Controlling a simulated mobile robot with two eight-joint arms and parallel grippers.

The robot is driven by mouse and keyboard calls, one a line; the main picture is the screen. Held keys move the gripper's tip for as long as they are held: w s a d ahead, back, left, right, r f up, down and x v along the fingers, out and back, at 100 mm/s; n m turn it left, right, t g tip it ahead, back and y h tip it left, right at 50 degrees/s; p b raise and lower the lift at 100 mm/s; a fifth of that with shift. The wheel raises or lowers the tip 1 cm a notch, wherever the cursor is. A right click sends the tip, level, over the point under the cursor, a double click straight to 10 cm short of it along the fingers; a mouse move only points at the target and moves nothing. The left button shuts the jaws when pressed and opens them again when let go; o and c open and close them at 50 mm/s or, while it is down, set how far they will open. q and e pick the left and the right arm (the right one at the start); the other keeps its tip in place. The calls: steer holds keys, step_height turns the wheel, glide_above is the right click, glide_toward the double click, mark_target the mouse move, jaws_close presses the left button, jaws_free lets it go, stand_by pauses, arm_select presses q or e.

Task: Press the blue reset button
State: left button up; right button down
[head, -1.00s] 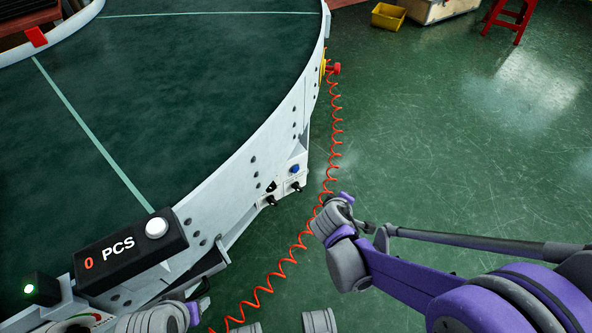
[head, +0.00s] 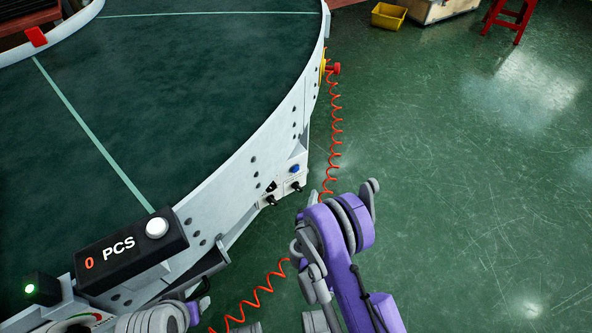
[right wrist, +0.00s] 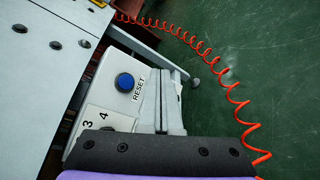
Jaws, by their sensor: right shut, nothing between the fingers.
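The blue reset button (head: 294,168) is on a white control box on the conveyor's outer side in the head view. In the right wrist view the round blue button (right wrist: 125,82) sits beside the word RESET, unobstructed. My right gripper (right wrist: 165,76) is shut and empty, its grey fingers showing just right of the button and label. I cannot tell how far the fingertips are from the box. In the head view my right arm is to the lower right of the box, and its fingers are mostly hidden. My left gripper (head: 200,300) is partly in view at the bottom left.
The curved conveyor (head: 215,195) fills the left. A black counter box (head: 130,252) with a white button stands on its rim. Black knobs (head: 270,200) are below the blue button. A coiled red cable (head: 331,150) hangs along the conveyor.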

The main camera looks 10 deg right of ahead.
mark_target(295, 169)
steer(key=w+a+p, duration=0.3)
steer(key=w, duration=0.5)
stand_by(0.4)
steer(key=shift+w, duration=0.1)
stand_by(1.8)
steer(key=shift+w+a, duration=0.15)
steer(key=shift+w, duration=0.25)
